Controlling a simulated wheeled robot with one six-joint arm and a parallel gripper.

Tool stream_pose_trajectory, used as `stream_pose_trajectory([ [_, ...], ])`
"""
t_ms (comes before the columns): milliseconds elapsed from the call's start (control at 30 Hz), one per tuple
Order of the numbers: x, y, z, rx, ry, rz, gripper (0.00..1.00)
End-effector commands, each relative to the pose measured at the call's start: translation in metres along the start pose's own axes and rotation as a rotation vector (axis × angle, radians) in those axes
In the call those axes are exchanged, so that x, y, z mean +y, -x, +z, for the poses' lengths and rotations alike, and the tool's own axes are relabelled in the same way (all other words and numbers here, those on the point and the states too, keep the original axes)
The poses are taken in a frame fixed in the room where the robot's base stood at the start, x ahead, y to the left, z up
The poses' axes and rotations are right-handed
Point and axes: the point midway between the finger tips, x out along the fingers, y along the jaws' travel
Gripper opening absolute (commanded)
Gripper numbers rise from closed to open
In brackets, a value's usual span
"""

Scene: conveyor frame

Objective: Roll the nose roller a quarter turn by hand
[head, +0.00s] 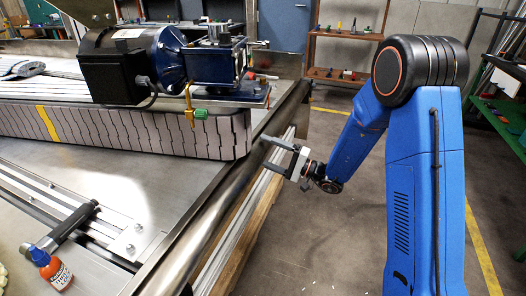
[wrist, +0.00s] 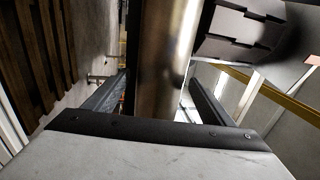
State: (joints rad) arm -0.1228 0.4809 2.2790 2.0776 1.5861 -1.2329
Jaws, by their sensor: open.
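The nose roller (head: 212,213) is a long, shiny metal cylinder along the end of the conveyor frame, running from lower middle toward the motor in the head view. In the wrist view the roller (wrist: 160,65) runs up the middle of the picture. My gripper (head: 264,152) is open at the roller's outer side, below the motor. Its two dark fingers (wrist: 158,82) stand on either side of the roller in the wrist view, with a gap showing at each side. I cannot tell how deep the roller sits between them.
The patterned conveyor belt (head: 130,130) ends close to the gripper. A blue and black motor unit (head: 165,65) sits above it. A shelf (head: 340,75) is at the back; the floor right of the frame is open.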

Motion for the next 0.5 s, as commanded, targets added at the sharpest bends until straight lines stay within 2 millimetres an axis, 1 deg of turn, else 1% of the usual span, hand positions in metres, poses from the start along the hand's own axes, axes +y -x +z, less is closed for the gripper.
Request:
stream_pose_trajectory([
  [33, -0.0002, -0.0048, 0.0003, -0.001, 0.0, -0.001, 0.77],
  [167, -0.0002, -0.0112, 0.0001, 0.0, 0.0, -0.001, 0.77],
  [467, -0.0001, -0.0124, -0.0001, 0.0, 0.0, 0.0, 0.77],
  [500, -0.0001, -0.0124, -0.0001, 0.0, 0.0, 0.0, 0.67],
])
